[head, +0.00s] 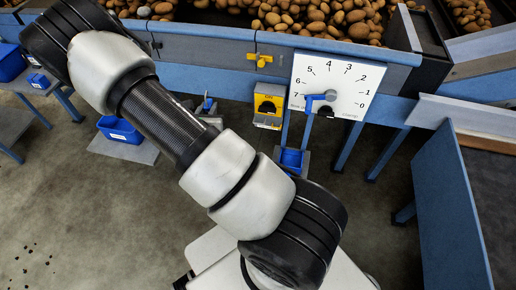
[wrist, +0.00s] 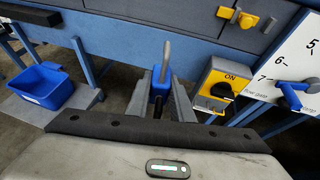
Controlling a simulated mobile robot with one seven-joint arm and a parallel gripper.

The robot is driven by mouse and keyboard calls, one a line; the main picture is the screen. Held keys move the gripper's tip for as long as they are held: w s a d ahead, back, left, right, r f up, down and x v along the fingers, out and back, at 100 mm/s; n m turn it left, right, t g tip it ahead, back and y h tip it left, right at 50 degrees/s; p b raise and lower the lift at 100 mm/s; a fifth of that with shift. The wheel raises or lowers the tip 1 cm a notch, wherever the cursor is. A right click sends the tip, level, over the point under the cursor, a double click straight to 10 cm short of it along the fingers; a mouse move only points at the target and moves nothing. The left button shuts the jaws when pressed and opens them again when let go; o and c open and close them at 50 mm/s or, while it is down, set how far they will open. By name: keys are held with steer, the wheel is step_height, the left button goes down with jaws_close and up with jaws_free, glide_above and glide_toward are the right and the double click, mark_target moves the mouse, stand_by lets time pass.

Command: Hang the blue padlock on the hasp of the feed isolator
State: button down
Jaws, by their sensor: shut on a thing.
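The blue padlock (wrist: 160,85) is upright between the fingers of my gripper (wrist: 160,104) in the wrist view, with its grey shackle pointing up. My gripper is shut on its body. In the head view the padlock (head: 207,103) shows small beside my arm, with my gripper (head: 208,110) partly behind the arm. The feed isolator (wrist: 219,87) is a yellow and grey box marked ON with a dark part on its front. It is right of the padlock and apart from it. The isolator (head: 268,105) also shows in the head view. I cannot make out its hasp clearly.
A numbered dial plate (head: 333,86) with a blue lever is right of the isolator. A yellow knob (head: 260,60) is on the blue machine frame above. Blue bins (head: 120,129) stand at left. Potatoes fill the machine top. The lower left floor is mostly clear.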

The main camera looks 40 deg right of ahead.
steer(key=s+d+f+m+g+h+b, duration=0.1)
steer(key=s+d+f+b, duration=0.1)
steer(key=d+f, duration=0.45)
steer(key=s+d+f+m+b, duration=0.1)
steer(key=s+d+f, duration=0.15)
steer(key=f, duration=0.65)
steer(key=s+d+f+g+h+b, duration=0.1)
steer(key=s+d+f+b, duration=0.1)
steer(key=d+f, duration=0.5)
steer(key=b+x, duration=0.3)
steer(key=x, duration=0.3)
steer(key=shift+w+a, duration=0.25)
steer(key=shift+w, duration=0.2)
steer(key=c, duration=1.5)
jaws_free()
steer(key=shift+a, duration=0.1)
steer(key=p+v, duration=0.2)
steer(key=v, duration=1.5)
steer(key=shift+s+a, duration=0.1)
steer(key=shift+s, duration=0.1)
